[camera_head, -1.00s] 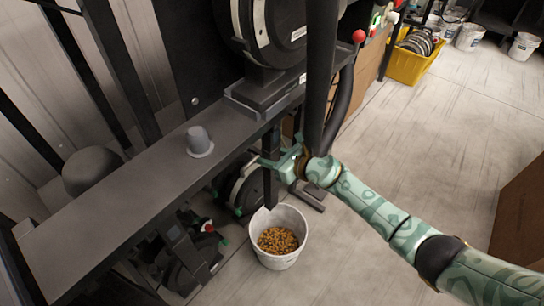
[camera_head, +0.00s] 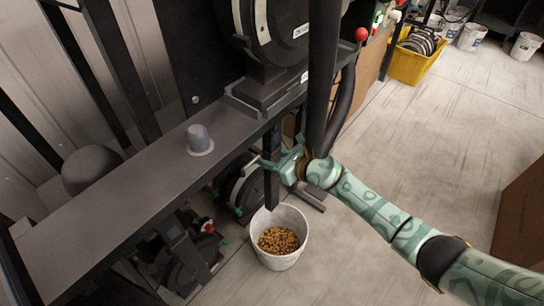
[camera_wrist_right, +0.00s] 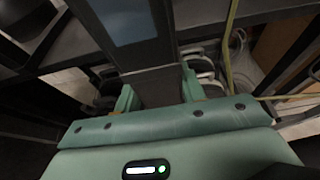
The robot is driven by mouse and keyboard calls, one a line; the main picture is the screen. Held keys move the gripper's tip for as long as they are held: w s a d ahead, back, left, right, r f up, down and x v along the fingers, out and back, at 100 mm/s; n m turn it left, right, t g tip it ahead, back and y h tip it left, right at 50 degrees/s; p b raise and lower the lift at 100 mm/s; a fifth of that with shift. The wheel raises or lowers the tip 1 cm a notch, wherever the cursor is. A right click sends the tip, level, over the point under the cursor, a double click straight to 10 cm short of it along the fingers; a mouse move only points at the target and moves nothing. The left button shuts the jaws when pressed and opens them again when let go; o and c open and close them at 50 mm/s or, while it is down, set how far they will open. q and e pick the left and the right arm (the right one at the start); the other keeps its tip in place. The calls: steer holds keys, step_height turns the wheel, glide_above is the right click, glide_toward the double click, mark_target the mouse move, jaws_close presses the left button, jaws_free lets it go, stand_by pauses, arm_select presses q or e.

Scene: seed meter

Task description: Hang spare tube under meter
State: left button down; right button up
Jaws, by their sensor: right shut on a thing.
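The seed meter (camera_head: 264,32) is a dark round housing on a block above the grey beam. The spare tube (camera_head: 271,184) is a dark, square-sided, upright length below the beam's edge under the meter. My right gripper (camera_head: 272,164) is shut around its upper part. In the right wrist view the tube (camera_wrist_right: 156,88) stands between the two green fingers of my right gripper (camera_wrist_right: 157,94). I cannot tell whether the tube's top touches the meter's underside. Its lower end is just above the bucket's rim. My left gripper is not in view.
A white bucket (camera_head: 299,250) of yellow-brown seeds stands on the floor below the tube. A grey cup-shaped piece (camera_head: 199,140) sits on the beam (camera_head: 130,190). A thick dark hose (camera_head: 340,105) hangs right of the tube. The floor at right is largely clear.

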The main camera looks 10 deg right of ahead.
steer(key=o, duration=1.2)
steer(key=shift+f, duration=0.1)
steer(key=shift+s+d+r, duration=0.2)
arm_select(q)
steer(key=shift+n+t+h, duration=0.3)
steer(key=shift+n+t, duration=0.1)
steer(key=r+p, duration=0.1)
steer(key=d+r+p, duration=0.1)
steer(key=p, duration=0.1)
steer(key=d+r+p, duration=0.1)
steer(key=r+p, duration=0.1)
arm_select(e)
steer(key=v, duration=1.5)
steer(key=shift+s+d, duration=0.2)
steer(key=shift+s, duration=0.1)
